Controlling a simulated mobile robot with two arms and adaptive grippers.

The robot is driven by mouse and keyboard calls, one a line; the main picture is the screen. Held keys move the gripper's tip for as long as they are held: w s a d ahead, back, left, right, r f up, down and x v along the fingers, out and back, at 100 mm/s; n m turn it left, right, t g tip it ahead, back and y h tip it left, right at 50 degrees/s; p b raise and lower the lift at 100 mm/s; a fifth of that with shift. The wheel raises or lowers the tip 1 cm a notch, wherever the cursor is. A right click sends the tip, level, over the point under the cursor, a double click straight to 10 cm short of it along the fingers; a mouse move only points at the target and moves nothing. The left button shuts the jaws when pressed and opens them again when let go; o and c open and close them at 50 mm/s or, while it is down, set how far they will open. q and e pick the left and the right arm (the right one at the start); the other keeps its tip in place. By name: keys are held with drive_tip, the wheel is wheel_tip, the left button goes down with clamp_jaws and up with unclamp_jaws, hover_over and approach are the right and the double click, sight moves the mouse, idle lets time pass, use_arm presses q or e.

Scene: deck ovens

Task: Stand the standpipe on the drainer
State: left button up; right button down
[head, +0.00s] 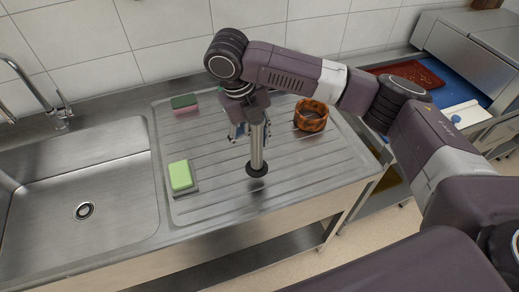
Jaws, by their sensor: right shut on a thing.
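The standpipe (257,150) is a grey metal tube with a dark round foot. It is upright over the front middle of the ribbed steel drainer (218,184). Its foot is at the drainer's surface; I cannot tell whether it touches. My right gripper (253,128) points down and is shut on the upper part of the standpipe, hiding its top. My left gripper is not in view.
A sink basin (110,190) with a tap (55,105) lies left of the drainer. A green sponge (180,175), a green-and-pink sponge (184,105) and a brown ring-shaped pot (311,115) stand on the drainer. A red tray (415,74) lies at the right.

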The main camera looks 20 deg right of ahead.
sight(259, 150)
drive_tip(key=x, duration=0.2)
drive_tip(key=p+x, duration=0.1)
drive_tip(key=shift+a+f, duration=0.3)
drive_tip(key=shift+f, duration=0.15)
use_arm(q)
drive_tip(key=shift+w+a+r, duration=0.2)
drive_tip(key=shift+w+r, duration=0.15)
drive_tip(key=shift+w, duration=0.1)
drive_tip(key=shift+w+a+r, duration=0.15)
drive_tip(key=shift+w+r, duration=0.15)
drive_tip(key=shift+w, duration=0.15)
use_arm(e)
drive_tip(key=shift+f, duration=0.55)
drive_tip(key=c, duration=1)
unclamp_jaws()
drive_tip(key=shift+f, duration=0.15)
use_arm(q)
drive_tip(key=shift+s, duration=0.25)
use_arm(e)
drive_tip(key=shift+a+r, duration=0.1)
drive_tip(key=shift+r, duration=0.3)
drive_tip(key=b+v, duration=0.2)
drive_tip(key=v, duration=0.4)
drive_tip(key=shift+w+a+r+b, duration=0.1)
drive_tip(key=shift+r+b, duration=0.2)
drive_tip(key=shift+r, duration=0.1)
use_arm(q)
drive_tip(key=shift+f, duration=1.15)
use_arm(e)
drive_tip(key=shift+v, duration=2.35)
